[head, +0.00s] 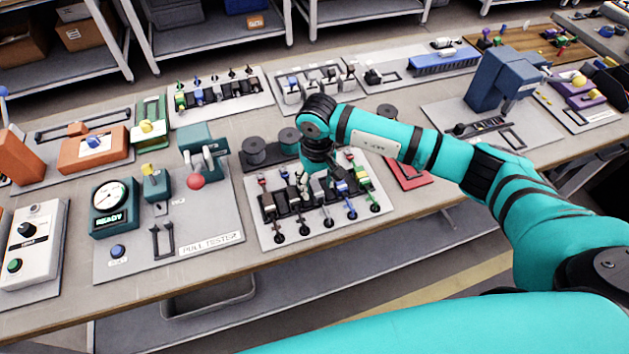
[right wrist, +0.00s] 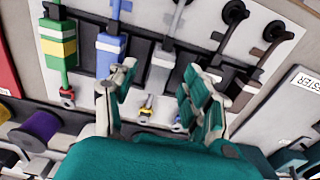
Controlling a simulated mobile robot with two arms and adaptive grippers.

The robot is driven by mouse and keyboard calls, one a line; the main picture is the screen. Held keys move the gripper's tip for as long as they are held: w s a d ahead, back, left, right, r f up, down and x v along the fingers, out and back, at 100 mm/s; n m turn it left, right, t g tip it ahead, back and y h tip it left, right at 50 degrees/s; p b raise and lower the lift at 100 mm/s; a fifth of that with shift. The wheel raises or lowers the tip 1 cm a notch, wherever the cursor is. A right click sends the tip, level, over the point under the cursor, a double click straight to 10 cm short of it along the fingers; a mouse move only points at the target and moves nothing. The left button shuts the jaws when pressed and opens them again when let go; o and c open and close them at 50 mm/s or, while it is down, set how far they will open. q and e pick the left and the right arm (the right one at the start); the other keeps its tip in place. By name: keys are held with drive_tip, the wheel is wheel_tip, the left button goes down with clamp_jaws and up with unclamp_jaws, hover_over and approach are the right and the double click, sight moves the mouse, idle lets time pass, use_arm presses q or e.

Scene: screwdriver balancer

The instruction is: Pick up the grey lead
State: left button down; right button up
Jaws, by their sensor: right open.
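The grey lead (right wrist: 165,57) shows in the right wrist view as a pale grey body with a thin grey cable, lying in the middle of a row of leads on a light panel (head: 268,238). My right gripper (right wrist: 158,95) is open, with one finger on each side of the grey lead in the picture; I cannot tell whether it touches. In the head view my right gripper (head: 318,180) is over the middle of the row and hides much of the grey lead. My left gripper is not in view.
The blue lead (right wrist: 112,48) and green-yellow lead (right wrist: 59,48) lie close on one side, the black (right wrist: 203,75) and brown (right wrist: 262,62) ones on the other. Dark spools (head: 254,150) stand behind the panel. The pull tester (head: 210,237) is left of it.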

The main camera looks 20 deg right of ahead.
drive_tip(key=shift+f, duration=1.05)
clamp_jaws()
drive_tip(key=shift+w+r, duration=0.1)
drive_tip(key=shift+r, duration=0.05)
